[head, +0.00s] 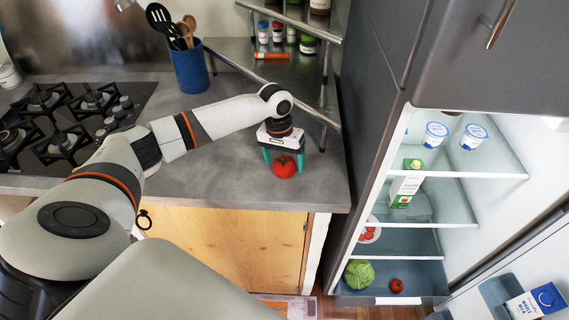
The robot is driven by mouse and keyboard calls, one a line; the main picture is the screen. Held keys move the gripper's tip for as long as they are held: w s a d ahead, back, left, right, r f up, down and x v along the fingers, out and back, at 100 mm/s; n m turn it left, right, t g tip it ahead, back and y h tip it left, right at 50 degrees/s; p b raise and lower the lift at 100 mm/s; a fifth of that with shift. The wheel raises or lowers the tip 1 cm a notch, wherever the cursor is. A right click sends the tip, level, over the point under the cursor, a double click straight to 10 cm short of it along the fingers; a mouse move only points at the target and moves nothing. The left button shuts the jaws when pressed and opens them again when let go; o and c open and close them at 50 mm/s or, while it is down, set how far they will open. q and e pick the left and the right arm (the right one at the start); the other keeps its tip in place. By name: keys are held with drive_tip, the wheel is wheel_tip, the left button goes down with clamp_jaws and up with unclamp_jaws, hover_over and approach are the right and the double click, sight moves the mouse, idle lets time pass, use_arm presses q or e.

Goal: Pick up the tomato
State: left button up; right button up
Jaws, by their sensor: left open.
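A red tomato (284,167) with a green top sits on the grey counter near its front right edge. My left gripper (284,162) is over it, pointing down, with one green finger on each side of the tomato. The gripper is open; I cannot tell whether a finger touches the tomato. A second, smaller tomato (397,286) lies in the bottom of the open fridge, beside a green cabbage (359,274). My right gripper is not in view.
A metal rack (322,116) with jars stands behind the gripper. A blue utensil pot (189,70) and a gas hob (60,120) are to the left. The open fridge (450,175) stands to the right, past a dark panel. The counter left of the tomato is clear.

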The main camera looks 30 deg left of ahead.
use_arm(q)
drive_tip(key=shift+w+d+f, duration=0.1)
drive_tip(key=shift+f, duration=0.6)
drive_tip(key=c, duration=1.1)
drive_tip(key=shift+r, duration=0.1)
